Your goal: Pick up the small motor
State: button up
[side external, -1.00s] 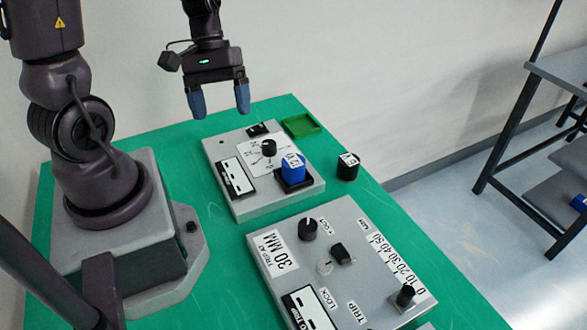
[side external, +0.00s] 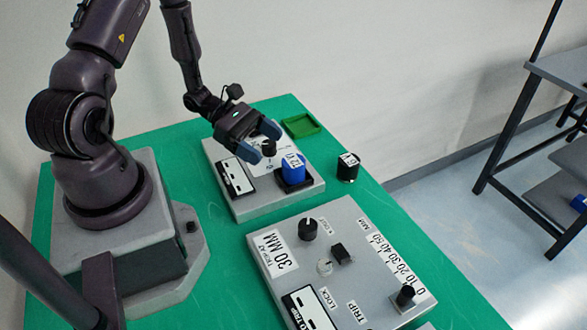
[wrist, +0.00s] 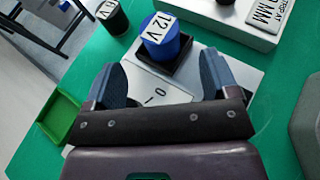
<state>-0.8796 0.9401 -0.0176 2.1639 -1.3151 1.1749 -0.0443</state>
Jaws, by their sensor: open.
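Two labelled cylinders show, and neither is named as the motor. The blue cylinder (side external: 293,168), marked 12 V, stands upright in a black square holder on the rear grey panel (side external: 248,208). It also shows in the wrist view (wrist: 165,38), beyond my fingertips. The black cylinder (side external: 347,168), with a white label, stands on the green table to its right; it is partly cut off in the wrist view (wrist: 112,18). My gripper (side external: 260,141) is open and empty, tilted low over the rear panel near a black knob (side external: 269,147), short of the blue cylinder.
A green tray (side external: 301,126) sits at the table's back edge. The front grey panel (side external: 340,285) carries knobs, a switch and a TRIP label. Green table is clear around the black cylinder. A shelf rack (side external: 520,125) stands off to the right.

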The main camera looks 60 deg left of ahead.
aim_at(289, 159)
jog(key=x, duration=0.8)
jog(key=shift+d+r, duration=0.1)
jog(key=c, duration=1.1)
jog(key=shift+c, duration=0.2)
jog(key=shift+r, duration=0.15)
